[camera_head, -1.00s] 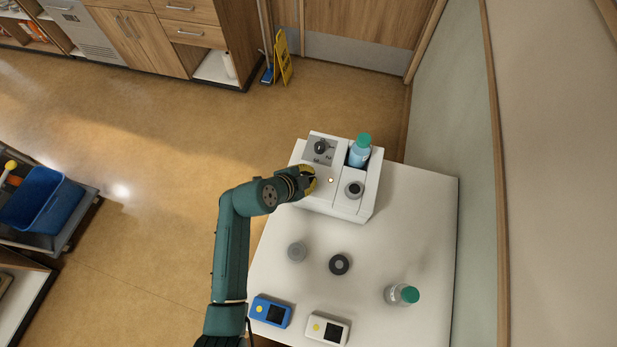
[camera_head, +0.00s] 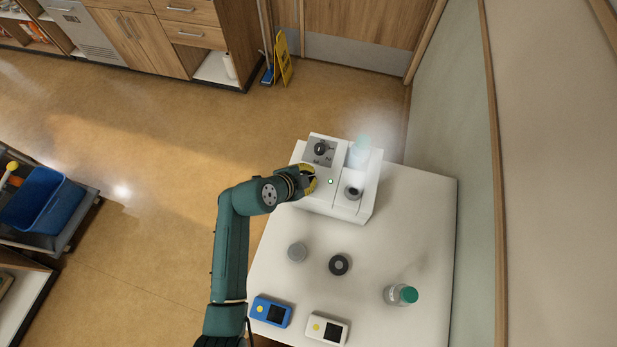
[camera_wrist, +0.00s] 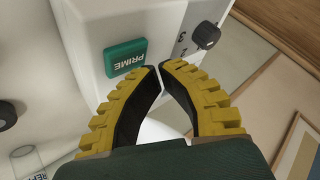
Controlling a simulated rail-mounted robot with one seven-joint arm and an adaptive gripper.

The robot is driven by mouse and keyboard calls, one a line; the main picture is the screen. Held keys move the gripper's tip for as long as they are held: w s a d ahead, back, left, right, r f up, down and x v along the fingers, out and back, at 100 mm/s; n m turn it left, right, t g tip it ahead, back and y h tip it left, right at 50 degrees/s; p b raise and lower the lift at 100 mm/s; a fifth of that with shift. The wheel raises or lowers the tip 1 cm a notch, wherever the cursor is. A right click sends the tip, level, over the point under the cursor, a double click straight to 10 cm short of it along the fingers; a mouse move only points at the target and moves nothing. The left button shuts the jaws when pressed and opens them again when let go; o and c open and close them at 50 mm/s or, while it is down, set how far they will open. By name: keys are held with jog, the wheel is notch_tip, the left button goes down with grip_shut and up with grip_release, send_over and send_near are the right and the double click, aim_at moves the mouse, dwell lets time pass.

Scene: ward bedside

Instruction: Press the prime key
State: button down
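The white bedside unit (camera_head: 319,198) stands at the back of the table. In the wrist view its green PRIME key (camera_wrist: 125,57) shows on a white face, lettering upside down. My gripper (camera_head: 311,180) is at the unit's left side. In the wrist view the yellow-and-black fingertips of my gripper (camera_wrist: 161,67) are together, with nothing between them, close beside the key's lower right corner. I cannot tell whether they touch it. A small light (camera_head: 331,181) on the unit's top glows green. Pale mist surrounds the bottle (camera_head: 360,152) in the unit.
A dark dial (camera_head: 320,148) is on the unit's top, and a round port (camera_head: 353,191) is at its right. On the table (camera_head: 425,225) are a grey disc (camera_head: 297,252), a dark ring (camera_head: 339,265), a green-capped bottle (camera_head: 401,295), a blue device (camera_head: 270,312) and a white device (camera_head: 327,329).

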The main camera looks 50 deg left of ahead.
jog(key=shift+r, duration=0.1)
notch_tip(320, 180, up, 5)
jog(key=p, duration=0.3)
jog(key=shift+p, duration=0.35)
dwell(0.6)
